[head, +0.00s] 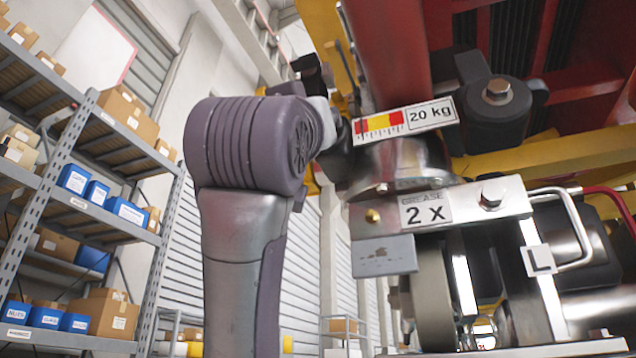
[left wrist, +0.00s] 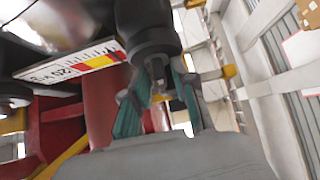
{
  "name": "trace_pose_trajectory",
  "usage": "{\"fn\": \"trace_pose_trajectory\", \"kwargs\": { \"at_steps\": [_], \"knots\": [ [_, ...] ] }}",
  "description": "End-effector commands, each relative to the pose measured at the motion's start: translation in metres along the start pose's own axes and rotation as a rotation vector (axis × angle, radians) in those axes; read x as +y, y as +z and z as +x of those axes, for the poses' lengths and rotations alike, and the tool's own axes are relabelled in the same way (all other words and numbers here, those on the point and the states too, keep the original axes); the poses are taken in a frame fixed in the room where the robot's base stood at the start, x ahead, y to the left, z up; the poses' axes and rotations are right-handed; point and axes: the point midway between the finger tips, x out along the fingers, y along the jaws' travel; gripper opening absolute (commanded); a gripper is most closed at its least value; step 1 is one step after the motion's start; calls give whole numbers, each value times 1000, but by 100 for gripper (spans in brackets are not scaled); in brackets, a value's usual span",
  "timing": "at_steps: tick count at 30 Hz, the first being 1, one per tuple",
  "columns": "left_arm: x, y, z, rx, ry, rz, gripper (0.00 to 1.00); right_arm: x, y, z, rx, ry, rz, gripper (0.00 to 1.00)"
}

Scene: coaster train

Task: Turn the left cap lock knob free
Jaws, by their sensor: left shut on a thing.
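A dark knob (left wrist: 147,28) shows at the top of the left wrist view, with a narrower grey stem below it. My left gripper (left wrist: 160,80) has its teal-padded fingers on either side of that stem and is shut on the knob's lower end. In the head view, my left arm reaches up from below, and a dark rounded part, likely the knob (head: 341,160), sits beside the metal cap (head: 400,163). The fingertips are hard to make out there. My right gripper is in neither view.
The wheel assembly carries a "20 kg" scale plate (head: 405,121), a "GREASE 2 X" block (head: 465,207) and a bent handle (head: 575,230) near an "L" tag (head: 539,261). Red and yellow beams crowd above. Shelves (head: 88,130) with boxes stand left.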

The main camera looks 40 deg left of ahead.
Motion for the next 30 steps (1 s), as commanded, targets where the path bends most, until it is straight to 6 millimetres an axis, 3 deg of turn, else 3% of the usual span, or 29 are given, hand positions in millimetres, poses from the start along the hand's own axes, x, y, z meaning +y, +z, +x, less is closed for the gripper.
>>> {"fn": "trace_pose_trajectory", "kwargs": {
  "at_steps": [2, 3, 5, 17, 30],
  "knots": [
    [-2, -2, 1, 5, -2, 0, 0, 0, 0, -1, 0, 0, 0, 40],
    [-2, -2, 1, 5, -2, 0, 28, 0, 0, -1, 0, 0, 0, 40],
    [-2, -2, 1, 4, -2, 0, 38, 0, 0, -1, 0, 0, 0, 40],
    [0, -1, -7, 4, 0, 0, 38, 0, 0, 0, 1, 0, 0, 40],
    [0, -1, -92, 6, 1, -1, 38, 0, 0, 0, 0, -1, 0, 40]
  ]
}}
